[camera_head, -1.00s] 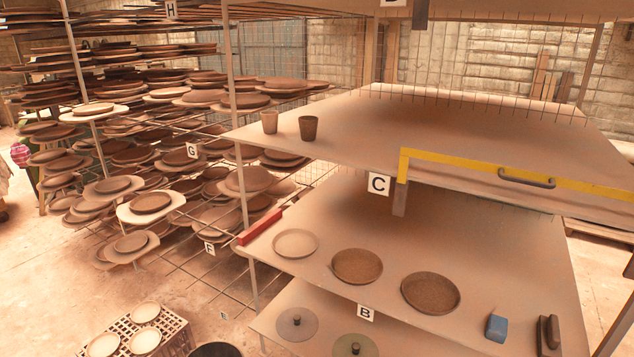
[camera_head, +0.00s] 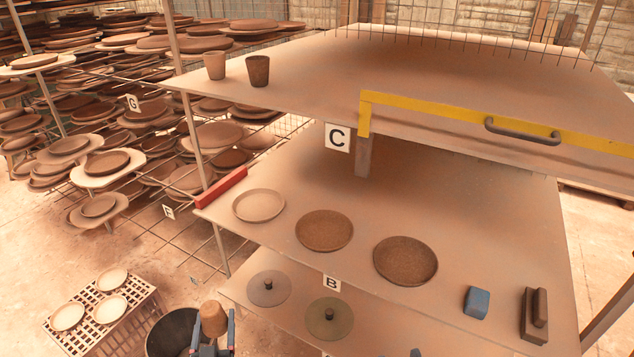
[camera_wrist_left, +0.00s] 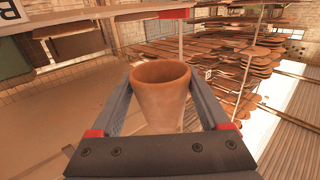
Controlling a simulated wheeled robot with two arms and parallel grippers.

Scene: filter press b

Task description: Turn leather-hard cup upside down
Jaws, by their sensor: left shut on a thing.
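My left gripper (camera_head: 213,345) is at the bottom edge of the head view, shut on a tan cup (camera_head: 212,318). In the head view the cup's narrower end seems to face up, and its mouth is not seen. In the left wrist view the cup (camera_wrist_left: 160,100) sits between both fingers, with its open rim turned toward the top of that picture. Two more cups, a light one (camera_head: 215,66) and a dark one (camera_head: 258,70), stand upright on the upper shelf (camera_head: 420,80). A small tip at the bottom edge (camera_head: 415,352) looks like my right gripper; its jaws are hidden.
Plates (camera_head: 324,230), a blue block (camera_head: 477,301) and a dark block (camera_head: 534,315) rest on the middle shelf (camera_head: 480,230). A red block (camera_head: 221,187) lies at its left edge. A black bucket (camera_head: 172,333) and a slotted crate (camera_head: 95,335) stand left of the held cup. The middle shelf has bare room behind the plates.

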